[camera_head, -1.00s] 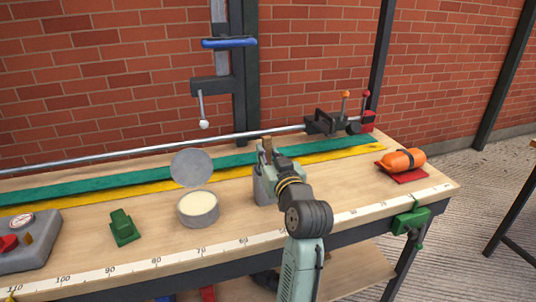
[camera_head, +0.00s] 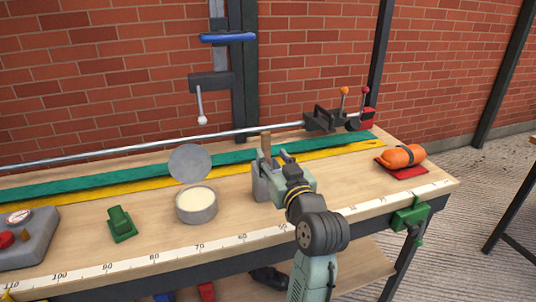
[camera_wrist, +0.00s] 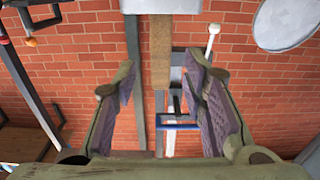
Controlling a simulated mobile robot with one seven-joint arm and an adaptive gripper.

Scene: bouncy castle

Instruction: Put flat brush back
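The flat brush (camera_head: 266,143) shows as an upright wooden handle rising from a grey holder (camera_head: 261,187) on the bench; its bristles are hidden. My gripper (camera_head: 282,160) is just right of the handle in the head view. In the wrist view, which looks upside down, the handle (camera_wrist: 160,52) hangs from the grey holder (camera_wrist: 160,6) at the top. My gripper (camera_wrist: 160,72) is open there, its two padded fingers on either side of the handle with visible gaps. The handle appears beyond the fingertips, and nothing is held.
A round tin (camera_head: 197,206) with its raised lid (camera_head: 190,163) stands left of the holder. A green block (camera_head: 121,224) is farther left. An orange roll (camera_head: 402,156) lies on a red pad at right. A metal rod (camera_head: 150,149) runs along the back.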

